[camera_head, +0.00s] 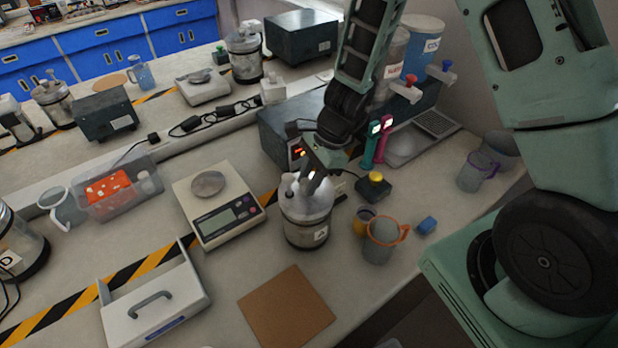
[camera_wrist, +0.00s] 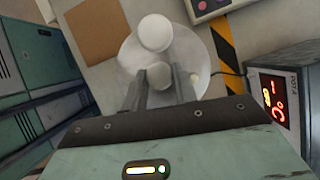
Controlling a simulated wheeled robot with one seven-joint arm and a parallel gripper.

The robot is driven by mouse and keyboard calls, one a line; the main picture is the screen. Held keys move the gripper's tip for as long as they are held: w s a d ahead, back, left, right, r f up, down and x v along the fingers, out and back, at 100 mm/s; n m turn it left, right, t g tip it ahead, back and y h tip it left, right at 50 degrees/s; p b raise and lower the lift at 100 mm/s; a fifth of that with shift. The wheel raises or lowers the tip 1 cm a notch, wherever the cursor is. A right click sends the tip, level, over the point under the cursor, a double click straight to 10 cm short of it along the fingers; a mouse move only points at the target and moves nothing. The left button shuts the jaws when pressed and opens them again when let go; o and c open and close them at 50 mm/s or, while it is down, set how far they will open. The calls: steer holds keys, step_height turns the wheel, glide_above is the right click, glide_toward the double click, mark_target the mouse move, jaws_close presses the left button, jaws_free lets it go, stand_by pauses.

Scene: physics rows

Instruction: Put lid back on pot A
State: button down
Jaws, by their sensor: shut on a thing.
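Pot A (camera_head: 306,232) is a glass-and-metal pot with an "A" label, standing on the bench right of the scale. Its pale lid (camera_head: 310,197) is at the top of the pot; I cannot tell whether it is fully seated. My gripper (camera_head: 312,172) reaches down over the pot from behind. In the wrist view my gripper (camera_wrist: 160,82) is shut on the lid's knob, with the round whitish lid (camera_wrist: 196,52) spreading around it. A white round part (camera_wrist: 155,32) sits beside the knob. The pot body is hidden under the lid in the wrist view.
A scale (camera_head: 218,208) with a metal dish stands left of the pot. A brown mat (camera_head: 286,308) lies in front. A yellow-topped button box (camera_head: 373,188), an orange-rimmed jug (camera_head: 382,240) and a blue block (camera_head: 427,225) are close on the right. A box with a red display (camera_wrist: 275,97) stands beside the gripper.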

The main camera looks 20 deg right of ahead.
stand_by(0.4)
steer(key=c, duration=1)
jaws_free()
steer(key=shift+f, duration=0.1)
steer(key=shift+c, duration=0.2)
steer(key=shift+r+p, duration=3.6)
steer(key=shift+r, duration=0.45)
